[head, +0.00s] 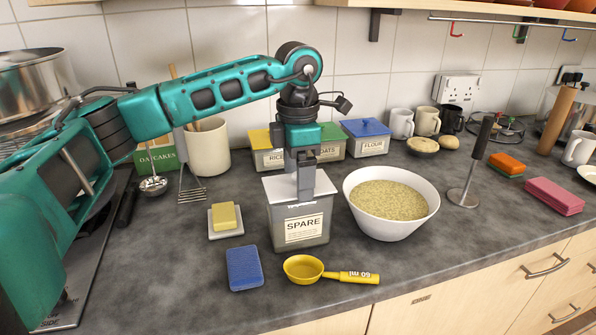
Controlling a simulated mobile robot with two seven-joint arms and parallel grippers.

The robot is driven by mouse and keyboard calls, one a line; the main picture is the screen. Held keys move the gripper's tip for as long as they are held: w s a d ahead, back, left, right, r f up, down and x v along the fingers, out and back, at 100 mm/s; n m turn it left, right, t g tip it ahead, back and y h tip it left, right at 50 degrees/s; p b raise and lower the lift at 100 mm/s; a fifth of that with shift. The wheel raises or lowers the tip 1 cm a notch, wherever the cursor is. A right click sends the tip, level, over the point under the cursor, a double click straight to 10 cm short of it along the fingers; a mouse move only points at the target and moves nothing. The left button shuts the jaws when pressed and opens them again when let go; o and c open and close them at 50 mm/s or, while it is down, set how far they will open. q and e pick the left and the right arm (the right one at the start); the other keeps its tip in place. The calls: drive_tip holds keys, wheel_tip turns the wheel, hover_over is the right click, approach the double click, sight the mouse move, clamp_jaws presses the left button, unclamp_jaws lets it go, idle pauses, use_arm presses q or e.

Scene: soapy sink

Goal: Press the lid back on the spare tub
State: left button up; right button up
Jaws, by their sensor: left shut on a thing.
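The spare tub (301,228) is a clear grey box with a "SPARE" label, standing upright near the middle of the worktop. Its pale grey lid (281,187) lies over the top of the tub. I cannot tell whether the lid is fully seated all round. My left gripper (306,188) points straight down over the tub and is shut on the lid, near its middle. The fingers hide the part of the lid they hold. My right gripper is not in view.
A white bowl of grain (391,205) stands close right of the tub. A yellow scoop (330,271) and a blue sponge (244,268) lie in front. A butter dish (225,220) is to the left. Lidded tubs, including a blue-lidded flour tub (366,139), stand behind.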

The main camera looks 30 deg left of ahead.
use_arm(q)
drive_tip(key=shift+f, duration=0.4)
idle(0.9)
drive_tip(key=o, duration=0.8)
drive_tip(key=shift+r, duration=0.15)
drive_tip(key=shift+r+p, duration=0.95)
drive_tip(key=shift+r, duration=2.45)
drive_tip(key=shift+c, duration=0.3)
clamp_jaws()
